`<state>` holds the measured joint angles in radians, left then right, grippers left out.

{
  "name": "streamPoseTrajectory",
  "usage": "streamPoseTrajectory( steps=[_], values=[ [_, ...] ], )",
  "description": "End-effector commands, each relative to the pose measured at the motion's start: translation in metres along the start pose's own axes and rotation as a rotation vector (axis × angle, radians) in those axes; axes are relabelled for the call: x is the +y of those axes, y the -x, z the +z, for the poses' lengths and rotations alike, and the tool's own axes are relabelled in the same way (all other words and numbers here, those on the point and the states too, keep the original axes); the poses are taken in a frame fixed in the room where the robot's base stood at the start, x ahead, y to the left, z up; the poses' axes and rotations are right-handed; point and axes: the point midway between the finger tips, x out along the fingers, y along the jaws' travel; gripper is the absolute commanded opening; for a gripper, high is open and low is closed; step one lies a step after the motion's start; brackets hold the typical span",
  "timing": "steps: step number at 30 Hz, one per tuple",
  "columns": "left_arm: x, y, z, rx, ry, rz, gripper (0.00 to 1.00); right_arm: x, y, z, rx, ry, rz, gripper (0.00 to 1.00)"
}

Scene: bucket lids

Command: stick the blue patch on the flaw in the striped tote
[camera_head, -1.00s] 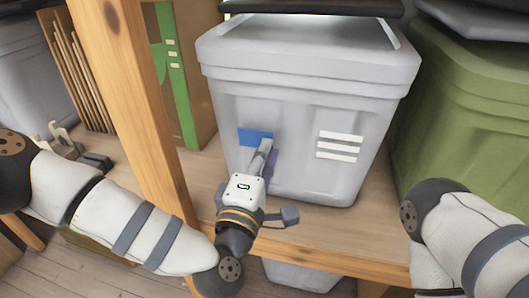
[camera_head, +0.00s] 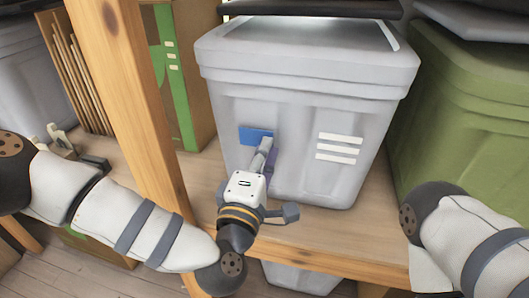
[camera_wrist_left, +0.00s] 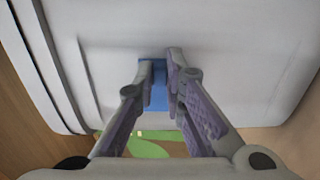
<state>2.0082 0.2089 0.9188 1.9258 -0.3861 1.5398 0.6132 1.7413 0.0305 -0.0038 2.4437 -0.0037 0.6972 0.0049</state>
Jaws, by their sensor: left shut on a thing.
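The striped tote (camera_head: 300,110) is a pale grey bin with three white stripes (camera_head: 339,147) on its front wall. The blue patch (camera_head: 253,134) lies at the front wall, left of the stripes, and seems to touch it. My left gripper (camera_head: 266,146) is at the patch's lower right edge. In the left wrist view the fingers (camera_wrist_left: 160,62) are closed around the blue patch (camera_wrist_left: 158,97), with the tote wall (camera_wrist_left: 230,60) right behind. No flaw shows; the patch or gripper may hide it. My right gripper is out of view.
The tote stands on a wooden shelf (camera_head: 210,180) with a wooden post (camera_head: 135,90) on its left. A green tote (camera_head: 460,120) stands close on the right. A brown box with a green panel (camera_head: 178,75) is behind the post. A dark lid (camera_head: 310,8) lies above the tote.

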Motion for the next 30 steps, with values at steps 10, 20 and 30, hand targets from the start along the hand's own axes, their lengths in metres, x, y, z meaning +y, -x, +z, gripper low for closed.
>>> streamPoseTrajectory(
  steps=[10, 20, 30],
  values=[
    [0.0008, -0.0004, -0.0002, 0.001, 0.000, 0.002, 0.15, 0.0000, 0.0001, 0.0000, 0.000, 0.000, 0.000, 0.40],
    [0.0005, -0.0002, -0.0002, 0.001, 0.000, 0.001, 0.29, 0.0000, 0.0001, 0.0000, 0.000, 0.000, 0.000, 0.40],
    [0.0010, 0.0029, 0.0000, 0.000, 0.000, 0.001, 0.29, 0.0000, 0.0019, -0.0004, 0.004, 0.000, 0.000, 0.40]
  ],
)
